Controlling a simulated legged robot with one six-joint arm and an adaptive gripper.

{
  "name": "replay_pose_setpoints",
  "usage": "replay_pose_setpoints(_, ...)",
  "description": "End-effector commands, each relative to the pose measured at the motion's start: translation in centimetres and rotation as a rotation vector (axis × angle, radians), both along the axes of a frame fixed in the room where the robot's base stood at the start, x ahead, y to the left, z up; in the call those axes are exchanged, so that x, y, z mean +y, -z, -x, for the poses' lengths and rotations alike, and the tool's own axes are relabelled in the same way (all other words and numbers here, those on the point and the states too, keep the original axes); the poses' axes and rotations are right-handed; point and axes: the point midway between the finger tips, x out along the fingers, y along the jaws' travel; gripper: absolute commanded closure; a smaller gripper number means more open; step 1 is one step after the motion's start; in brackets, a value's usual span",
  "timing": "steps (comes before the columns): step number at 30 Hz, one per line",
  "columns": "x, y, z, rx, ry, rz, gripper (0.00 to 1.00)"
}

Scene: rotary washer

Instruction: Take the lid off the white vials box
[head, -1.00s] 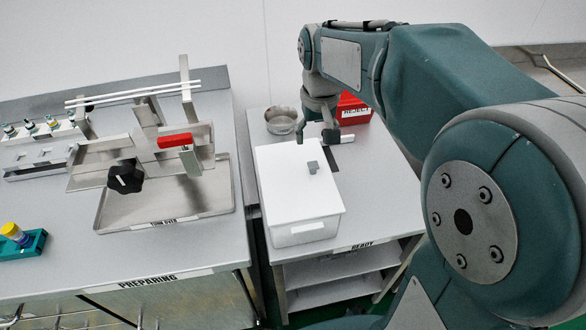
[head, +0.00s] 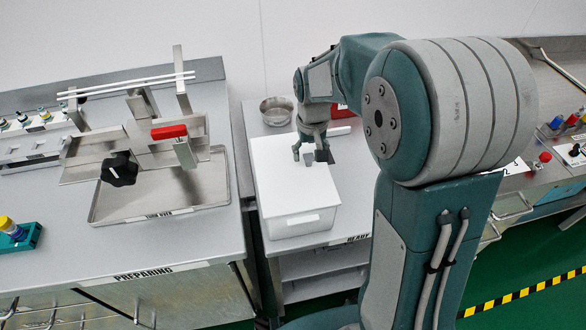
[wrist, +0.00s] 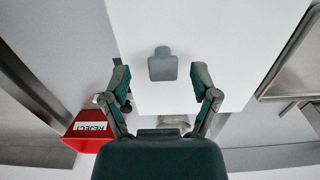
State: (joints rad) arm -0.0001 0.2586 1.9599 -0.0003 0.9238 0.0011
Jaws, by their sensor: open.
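The white vials box (head: 291,222) stands on the READY table, its flat white lid (head: 280,180) on top. The lid's small grey handle (wrist: 162,66) shows clearly in the wrist view, ahead of and between my fingers. My gripper (head: 311,153) is above the far part of the lid, fingers pointing down. It is open and empty; in the wrist view my gripper (wrist: 160,76) has one finger on each side of the handle, with gaps. In the head view the handle is largely hidden among the fingers.
A round metal bowl (head: 276,110) stands behind the box. The red REJECT bin (wrist: 92,130) is beyond it, mostly hidden by my arm in the head view. The PREPARING table at left carries a metal tray (head: 160,210) and a rack with a black knob (head: 119,169).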

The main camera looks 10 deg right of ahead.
Motion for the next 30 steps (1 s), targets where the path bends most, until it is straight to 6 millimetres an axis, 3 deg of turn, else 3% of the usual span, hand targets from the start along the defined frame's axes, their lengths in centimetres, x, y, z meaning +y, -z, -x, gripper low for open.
replay_pose_setpoints(3, 0.0, 1.1, 0.0, 0.001, -0.001, 0.000, 0.23)
replay_pose_setpoints(10, -0.1, 1.3, 0.0, -0.001, -0.001, -0.001, 0.23)
replay_pose_setpoints(11, -0.1, 1.3, 0.0, -0.001, -0.001, -0.001, 0.27)
replay_pose_setpoints(15, -0.1, 1.3, 0.0, -0.001, -0.001, -0.001, 0.90)
replay_pose_setpoints(16, -0.1, 1.3, 0.0, -0.001, -0.001, -0.001, 1.00)
replay_pose_setpoints(26, 0.0, 1.3, 0.0, 0.000, -0.001, 0.000, 1.00)
replay_pose_setpoints(30, 0.0, 0.3, -0.1, -0.004, -0.001, 0.000, 1.00)
